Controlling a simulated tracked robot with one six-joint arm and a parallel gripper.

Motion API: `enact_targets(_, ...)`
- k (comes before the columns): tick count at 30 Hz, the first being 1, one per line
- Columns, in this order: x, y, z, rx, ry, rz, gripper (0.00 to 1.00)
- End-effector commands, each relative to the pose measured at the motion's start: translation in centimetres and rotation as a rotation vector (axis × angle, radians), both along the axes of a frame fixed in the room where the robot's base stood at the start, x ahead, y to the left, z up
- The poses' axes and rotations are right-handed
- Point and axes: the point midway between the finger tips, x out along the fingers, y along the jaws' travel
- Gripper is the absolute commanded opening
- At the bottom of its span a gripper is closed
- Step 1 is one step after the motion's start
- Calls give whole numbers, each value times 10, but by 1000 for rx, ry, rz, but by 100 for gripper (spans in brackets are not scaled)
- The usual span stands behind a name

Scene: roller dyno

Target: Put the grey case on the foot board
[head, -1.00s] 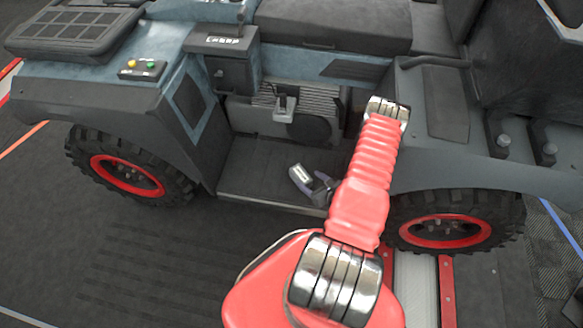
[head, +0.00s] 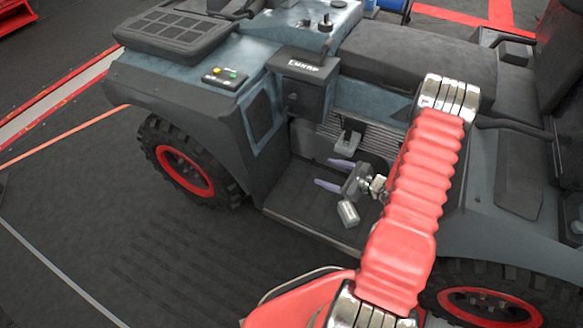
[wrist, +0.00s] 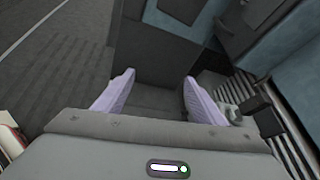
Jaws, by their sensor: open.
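The foot board (head: 292,212) is the dark, low step of the vehicle, between the front wheel and the seat side. My gripper (head: 332,173) appears in front of or over it in the head view, with its pale purple fingers spread and pointing left. The wrist view shows the two fingers (wrist: 158,92) wide apart with nothing between them but a dark surface behind. I cannot pick out the grey case in any view; it is out of sight or hidden. How high my gripper is above the board, I cannot tell.
A dark control box (head: 303,78) and the ribbed panel with a pedal (head: 348,143) stand behind the foot board. The front wheel (head: 185,170) is left of it. The seat (head: 420,62) is behind and to the right. Open floor (head: 150,270) lies in front.

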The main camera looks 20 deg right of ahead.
Motion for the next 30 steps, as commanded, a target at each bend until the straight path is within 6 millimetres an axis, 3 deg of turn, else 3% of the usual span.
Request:
enact_targets(3, 10, 24, 36, -55, -20, 116, 64)
enact_targets(14, 12, 99, 126, -231, -67, 452, 64)
enact_targets(30, -33, 195, 229, -553, -127, 915, 64)
